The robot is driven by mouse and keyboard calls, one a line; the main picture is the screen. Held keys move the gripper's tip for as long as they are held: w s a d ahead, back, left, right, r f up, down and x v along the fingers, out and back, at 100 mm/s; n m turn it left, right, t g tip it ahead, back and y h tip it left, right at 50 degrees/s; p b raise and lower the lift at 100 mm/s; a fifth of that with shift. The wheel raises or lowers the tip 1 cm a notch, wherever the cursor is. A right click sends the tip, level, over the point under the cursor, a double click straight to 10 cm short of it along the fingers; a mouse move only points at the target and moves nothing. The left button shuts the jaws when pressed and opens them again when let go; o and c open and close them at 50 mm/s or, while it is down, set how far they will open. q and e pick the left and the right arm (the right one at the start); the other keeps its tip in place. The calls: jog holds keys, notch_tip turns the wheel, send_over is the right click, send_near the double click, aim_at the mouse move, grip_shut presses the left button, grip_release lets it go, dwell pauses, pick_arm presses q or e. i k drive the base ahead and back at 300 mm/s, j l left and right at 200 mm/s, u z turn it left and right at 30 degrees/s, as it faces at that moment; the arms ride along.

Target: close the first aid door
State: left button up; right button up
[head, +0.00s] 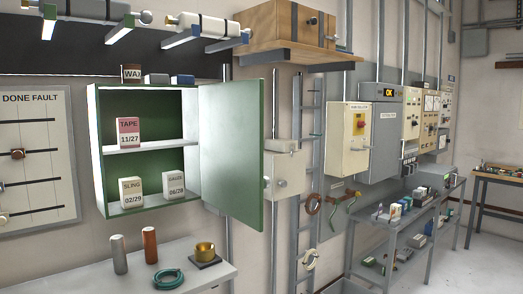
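On the middle shelf (150,146) stands a box marked TAPE (128,131). On the cabinet floor stand a box marked SLING (131,192) and another box (173,185) dated 06/28. Neither of my grippers shows in the head view.
A WAX tin (132,73) and small items sit on top of the cabinet. Below, a ledge (75,285) holds cylinders, a teal ring (168,279) and a brass cup (205,251).

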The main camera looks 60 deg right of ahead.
aim_at(233, 181)
jog(key=k+l, duration=0.1)
jog(key=l, duration=1.05)
jog(key=k+l+z, duration=0.1)
jog(key=l, duration=1)
jog(key=k+l, duration=0.1)
jog(key=l, duration=1.05)
